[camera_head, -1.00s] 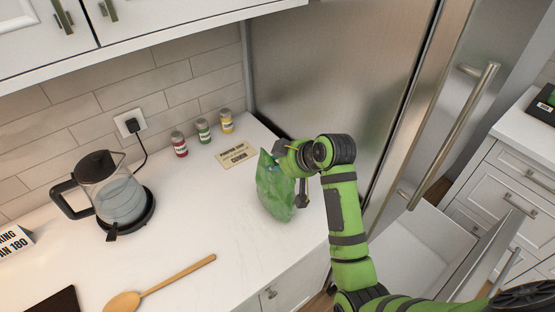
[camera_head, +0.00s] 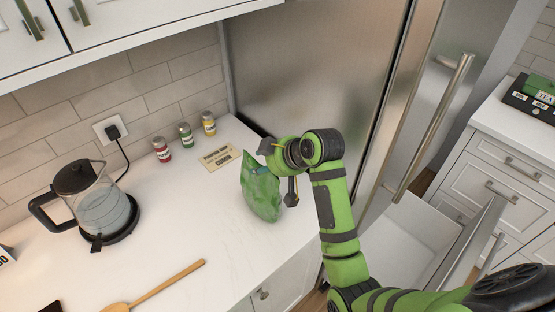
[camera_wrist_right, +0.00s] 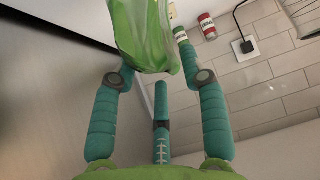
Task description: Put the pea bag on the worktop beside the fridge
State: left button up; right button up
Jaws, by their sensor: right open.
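The green pea bag (camera_head: 261,192) stands on the white worktop (camera_head: 190,225) beside the fridge (camera_head: 310,65), close to the worktop's right edge. My right gripper (camera_head: 278,172) is open at the bag's right side, with one finger behind the bag's top and one near its right edge. In the right wrist view the bag (camera_wrist_right: 145,35) lies ahead between the spread fingers of the gripper (camera_wrist_right: 160,79). I cannot tell whether any finger still touches it. My left gripper is not in view.
A glass kettle (camera_head: 100,205) and a wooden spoon (camera_head: 160,288) are to the left. An open drawer (camera_head: 405,235) lies below the fridge on the right.

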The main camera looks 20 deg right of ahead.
jog(key=b+v, duration=0.2)
jog(key=v, duration=0.8)
jog(key=shift+s+r, duration=0.2)
jog(key=shift+d, duration=0.1)
